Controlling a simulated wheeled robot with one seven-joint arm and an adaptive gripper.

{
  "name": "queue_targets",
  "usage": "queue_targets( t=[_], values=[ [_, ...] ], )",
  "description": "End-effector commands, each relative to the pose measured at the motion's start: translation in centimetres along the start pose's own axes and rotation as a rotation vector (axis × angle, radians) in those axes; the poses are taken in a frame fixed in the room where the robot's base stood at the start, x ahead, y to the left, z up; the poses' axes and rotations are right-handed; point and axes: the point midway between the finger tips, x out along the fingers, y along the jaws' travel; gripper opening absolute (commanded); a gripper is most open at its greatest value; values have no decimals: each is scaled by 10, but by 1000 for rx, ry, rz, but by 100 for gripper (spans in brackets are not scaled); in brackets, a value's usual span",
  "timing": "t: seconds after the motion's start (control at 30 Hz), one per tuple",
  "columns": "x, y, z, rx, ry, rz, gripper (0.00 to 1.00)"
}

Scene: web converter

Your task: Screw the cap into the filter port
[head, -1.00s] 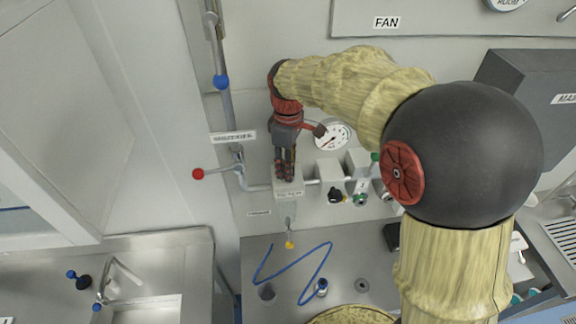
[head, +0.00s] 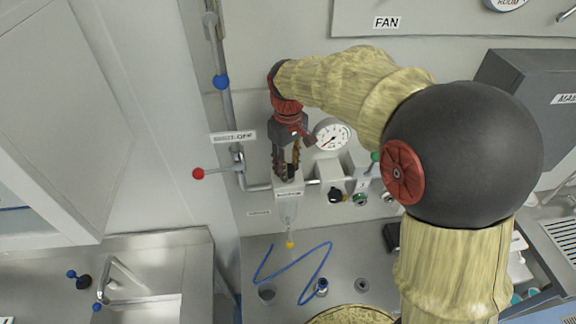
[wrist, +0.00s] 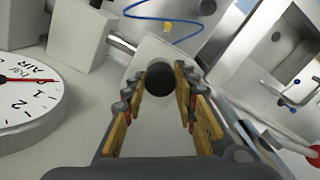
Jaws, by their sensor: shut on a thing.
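The filter is a pale block (head: 288,187) on the wall pipe, with a clear bowl (head: 288,213) and a yellow tip (head: 290,244) below. My gripper (head: 286,176) points down at the top of the block. In the wrist view, the round black cap (wrist: 160,78) lies between the fingertips of my gripper (wrist: 160,92), at the top of the pale block (wrist: 150,52). My gripper is shut on the cap. The port is hidden under the cap, and I cannot tell how deep the cap sits.
A pressure gauge (head: 332,136) is close right of my gripper; it fills the left of the wrist view (wrist: 25,95). A red-knobbed shut-off lever (head: 199,174) sticks out left. A grey regulator block (head: 331,174) stands right. A blue hose (head: 300,265) lies on the bench below.

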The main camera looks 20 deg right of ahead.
Motion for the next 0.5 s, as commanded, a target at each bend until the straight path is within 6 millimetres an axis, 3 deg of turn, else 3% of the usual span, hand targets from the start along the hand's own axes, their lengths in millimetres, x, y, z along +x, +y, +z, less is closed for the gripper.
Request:
queue_targets(
  t=[0.2,0.5],
  values=[
    [0,0,0,195,1,0,0],
    [0,0,0,217,1,0,0]
  ],
)
